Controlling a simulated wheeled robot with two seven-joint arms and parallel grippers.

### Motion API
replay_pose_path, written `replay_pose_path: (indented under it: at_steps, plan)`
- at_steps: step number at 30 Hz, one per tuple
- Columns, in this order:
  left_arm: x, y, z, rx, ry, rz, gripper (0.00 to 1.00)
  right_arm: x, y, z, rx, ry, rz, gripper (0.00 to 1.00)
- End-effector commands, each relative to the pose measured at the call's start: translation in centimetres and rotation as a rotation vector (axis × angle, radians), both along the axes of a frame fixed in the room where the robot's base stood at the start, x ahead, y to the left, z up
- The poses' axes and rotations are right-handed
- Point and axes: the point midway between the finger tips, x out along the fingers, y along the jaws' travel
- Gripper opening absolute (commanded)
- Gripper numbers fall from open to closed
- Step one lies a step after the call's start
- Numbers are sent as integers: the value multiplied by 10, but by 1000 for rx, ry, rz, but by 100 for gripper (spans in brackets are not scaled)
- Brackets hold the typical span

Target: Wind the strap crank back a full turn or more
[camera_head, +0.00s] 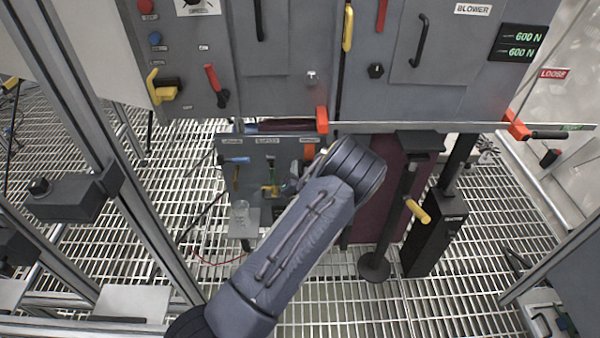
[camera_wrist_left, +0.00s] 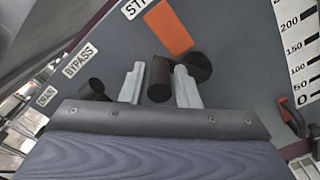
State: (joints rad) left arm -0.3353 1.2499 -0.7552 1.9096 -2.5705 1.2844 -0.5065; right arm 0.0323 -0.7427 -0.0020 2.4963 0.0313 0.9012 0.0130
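The strap crank's dark cylindrical handle (camera_wrist_left: 160,78) stands out from the grey panel in the left wrist view, below an orange patch and a partly cut label reading "STR". A dark round part (camera_wrist_left: 197,68) lies just to its right. My left gripper's two pale fingers (camera_wrist_left: 160,84) stand apart, one on each side of the handle, with a narrow gap showing. In the head view my left wrist covers most of the gripper and the crank; the orange patch (camera_head: 309,151) shows beside it. My right gripper is not in view.
The lower panel (camera_head: 262,150) carries other small handles. A clear jar (camera_head: 240,215) stands left of my arm. A black post with a yellow grip (camera_head: 417,211) stands to the right. A display (camera_head: 518,43) reads 600 N twice, near a red "LOOSE" tag (camera_head: 553,73).

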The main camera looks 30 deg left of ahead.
Motion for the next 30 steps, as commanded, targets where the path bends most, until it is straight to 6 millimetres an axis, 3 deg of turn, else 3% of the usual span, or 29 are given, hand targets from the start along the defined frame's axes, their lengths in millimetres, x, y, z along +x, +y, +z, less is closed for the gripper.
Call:
replay_pose_path:
  at_steps: [7, 14, 30]
  plan:
    - [1, 0, 0, 0, -1, 1, 27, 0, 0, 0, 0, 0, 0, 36]
    - [1, 0, 0, 0, -1, 1, 0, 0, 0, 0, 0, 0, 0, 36]
    - [-3, 6, -6, -146, -89, 3, 0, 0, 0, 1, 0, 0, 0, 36]
